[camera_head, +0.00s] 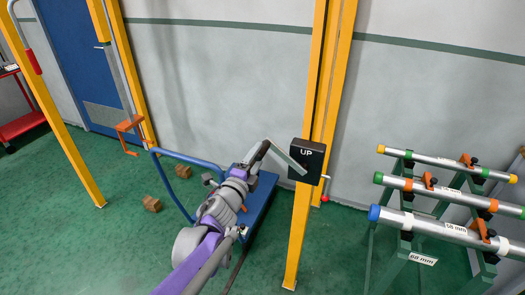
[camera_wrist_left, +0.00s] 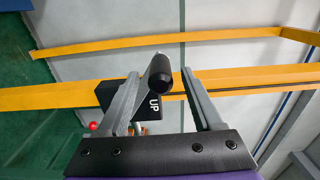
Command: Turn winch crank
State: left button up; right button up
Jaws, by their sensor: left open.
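The winch is a black box marked UP (camera_head: 307,160) on a yellow post. Its grey crank arm (camera_head: 284,156) reaches up and left from the box to a black handle (camera_head: 263,148). My left gripper (camera_head: 250,165) is at this handle, with its arm coming up from the bottom of the head view. In the left wrist view the black handle (camera_wrist_left: 160,74) points toward the camera between the two open grey fingers of my left gripper (camera_wrist_left: 160,85). The left finger looks very near the handle; I cannot tell if it touches. The box (camera_wrist_left: 112,97) shows behind. My right gripper is not in view.
A rack with several pipes (camera_head: 450,232) stands at the right. A blue cart (camera_head: 262,195) lies under my arm. A small red-knobbed lever (camera_head: 325,190) hangs beside the box. Wooden blocks (camera_head: 151,204) lie on the green floor at left. Another yellow post (camera_head: 60,120) stands farther left.

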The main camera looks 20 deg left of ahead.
pick_arm(q)
jog(key=shift+s, duration=2.2)
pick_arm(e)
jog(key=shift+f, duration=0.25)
pick_arm(q)
jog(key=shift+a, duration=0.1)
jog(key=s+d+f+n+g, duration=0.2)
jog(key=s+f+n+g, duration=0.2)
jog(key=s, duration=0.4)
jog(key=s+d+f+n+g, duration=0.2)
jog(key=s+f+n+g, duration=0.2)
jog(key=s+f+n, duration=0.3)
jog(key=s+d+f+n+g+p, duration=0.1)
jog(key=s+f+n+g, duration=0.3)
jog(key=s, duration=0.7)
notch_tip(320, 180, down, 2)
jog(key=d+n, duration=0.1)
jog(key=n, duration=0.2)
jog(key=shift+s+f+g+y, duration=0.25)
jog(key=shift+g+y, duration=0.05)
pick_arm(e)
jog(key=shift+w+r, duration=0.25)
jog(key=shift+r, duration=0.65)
pick_arm(q)
jog(key=shift+f, duration=0.1)
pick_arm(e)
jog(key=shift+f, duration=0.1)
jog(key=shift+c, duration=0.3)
